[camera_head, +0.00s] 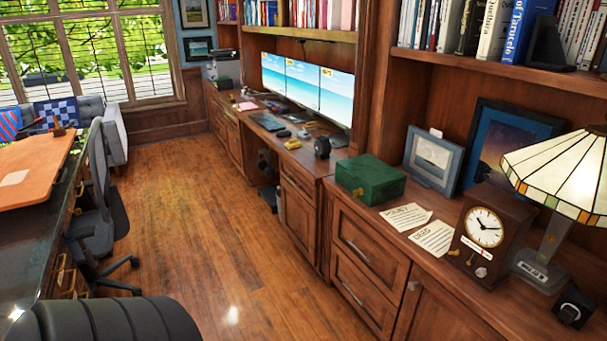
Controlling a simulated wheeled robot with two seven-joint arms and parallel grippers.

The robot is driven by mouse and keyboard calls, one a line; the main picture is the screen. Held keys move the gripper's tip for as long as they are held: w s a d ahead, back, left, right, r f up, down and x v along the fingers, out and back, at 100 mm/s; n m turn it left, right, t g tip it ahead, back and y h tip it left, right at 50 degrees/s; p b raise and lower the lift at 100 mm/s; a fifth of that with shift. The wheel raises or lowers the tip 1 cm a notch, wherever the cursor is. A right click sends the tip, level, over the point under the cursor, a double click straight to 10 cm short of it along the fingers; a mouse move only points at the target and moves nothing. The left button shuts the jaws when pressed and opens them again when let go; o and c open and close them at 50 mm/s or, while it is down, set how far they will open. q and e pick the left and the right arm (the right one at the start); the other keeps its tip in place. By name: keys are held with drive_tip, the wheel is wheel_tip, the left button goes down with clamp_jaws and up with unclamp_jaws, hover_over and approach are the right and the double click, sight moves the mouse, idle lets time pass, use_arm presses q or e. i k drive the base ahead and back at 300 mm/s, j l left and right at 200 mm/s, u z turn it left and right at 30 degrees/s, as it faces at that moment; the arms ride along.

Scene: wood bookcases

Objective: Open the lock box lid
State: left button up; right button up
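A dark green lock box (370,179) stands on the wooden counter right of the picture's middle, near the counter's front edge. Its flat top looks closed. A small yellowish part, perhaps a latch or knob, shows at its front left. Neither of my grippers is in the camera_head view, and nothing touches the box.
Two paper notes (406,217), a clock (484,232) and a lamp (568,181) stand right of the box. Picture frames (431,160) lean behind it. A desk with monitors (304,85) lies beyond. The wooden floor (215,225) is clear; chairs (100,205) stand left.

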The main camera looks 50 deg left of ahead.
sight(374, 173)
drive_tip(key=u, duration=1.2)
